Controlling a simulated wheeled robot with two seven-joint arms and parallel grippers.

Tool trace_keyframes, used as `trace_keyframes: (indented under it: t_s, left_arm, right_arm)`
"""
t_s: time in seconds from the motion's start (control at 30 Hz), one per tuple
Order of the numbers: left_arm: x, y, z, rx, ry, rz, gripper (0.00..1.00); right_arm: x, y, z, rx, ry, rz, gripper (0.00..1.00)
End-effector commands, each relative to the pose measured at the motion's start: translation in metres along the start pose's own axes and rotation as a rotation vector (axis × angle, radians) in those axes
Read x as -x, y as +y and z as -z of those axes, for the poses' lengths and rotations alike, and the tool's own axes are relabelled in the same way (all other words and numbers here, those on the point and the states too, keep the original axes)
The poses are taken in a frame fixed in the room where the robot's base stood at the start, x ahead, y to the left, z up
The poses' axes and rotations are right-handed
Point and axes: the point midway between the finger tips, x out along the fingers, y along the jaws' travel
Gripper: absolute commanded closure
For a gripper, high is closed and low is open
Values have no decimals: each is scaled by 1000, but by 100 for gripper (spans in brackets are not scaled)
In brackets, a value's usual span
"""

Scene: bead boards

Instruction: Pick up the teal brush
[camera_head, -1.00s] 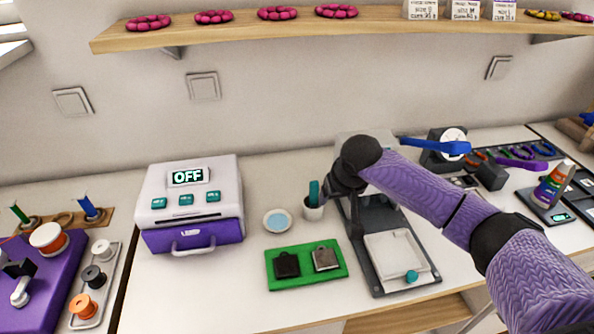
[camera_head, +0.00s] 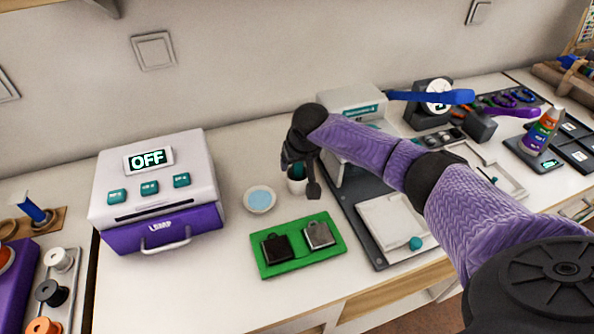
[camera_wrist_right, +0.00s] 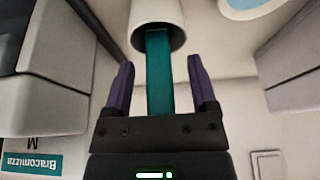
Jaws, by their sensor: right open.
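The teal brush (camera_wrist_right: 160,80) stands in a small white cup (camera_head: 296,188). In the head view my right gripper (camera_head: 301,176) covers most of the brush, and only a bit of teal shows at the cup's rim. In the right wrist view my right gripper (camera_wrist_right: 161,64) is open, with one purple finger on each side of the teal handle and visible gaps on both sides. The white cup (camera_wrist_right: 158,12) shows beyond the fingertips, with the brush's lower end hidden inside. My left gripper is not in view.
A small dish with blue contents (camera_head: 260,198) and a green tray (camera_head: 270,270) with two square pieces stand left of and in front of the cup. A grey and white press (camera_head: 352,102) stands close on the right. A purple and white machine (camera_head: 190,225) is farther left.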

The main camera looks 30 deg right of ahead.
Motion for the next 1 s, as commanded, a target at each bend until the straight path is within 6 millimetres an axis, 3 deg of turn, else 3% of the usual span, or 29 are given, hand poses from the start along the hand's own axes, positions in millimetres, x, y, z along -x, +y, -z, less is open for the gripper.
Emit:
trace_keyframes:
  t_s: [0.1, 0.43, 0.77, 0.87, 1.0]
  left_arm:
    - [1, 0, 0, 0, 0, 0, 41]
    - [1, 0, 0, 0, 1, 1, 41]
    - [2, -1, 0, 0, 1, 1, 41]
    - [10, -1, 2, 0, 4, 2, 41]
    - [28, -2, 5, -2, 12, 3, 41]
  right_arm:
    - [1, 0, 0, 0, 1, 0, 31]
    - [2, 0, 0, 0, 0, 0, 100]
    - [3, 0, 1, 0, 1, 0, 100]
    - [19, 0, 8, -1, 3, 1, 100]
    - [56, 0, 24, -1, 5, 2, 100]
